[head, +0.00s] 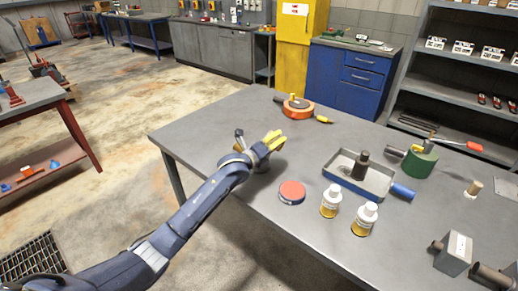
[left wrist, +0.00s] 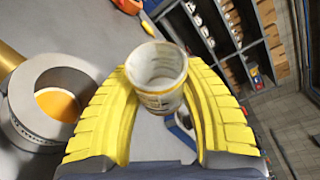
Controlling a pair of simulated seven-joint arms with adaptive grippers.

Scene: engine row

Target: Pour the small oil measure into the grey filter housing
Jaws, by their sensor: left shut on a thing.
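My left gripper (head: 272,141) is over the left part of the grey table. In the left wrist view its yellow fingers (left wrist: 158,82) are shut on the small oil measure (left wrist: 160,72), a whitish cup with a label. I see into its open mouth; the inner wall is pale and streaked, and I cannot tell if any oil remains. The grey filter housing (left wrist: 22,100), a thick round ring, is to the left of the fingers, apart from the measure. An amber surface shows inside it. In the head view my gripper hides the measure. My right gripper is not in view.
Near the gripper are a red-topped round tin (head: 291,192) and two white-capped bottles (head: 331,200) (head: 365,219). A metal tray (head: 341,179), a green cylinder (head: 419,162) and an orange ring-shaped thing (head: 297,109) stand farther off. The table's left corner is clear.

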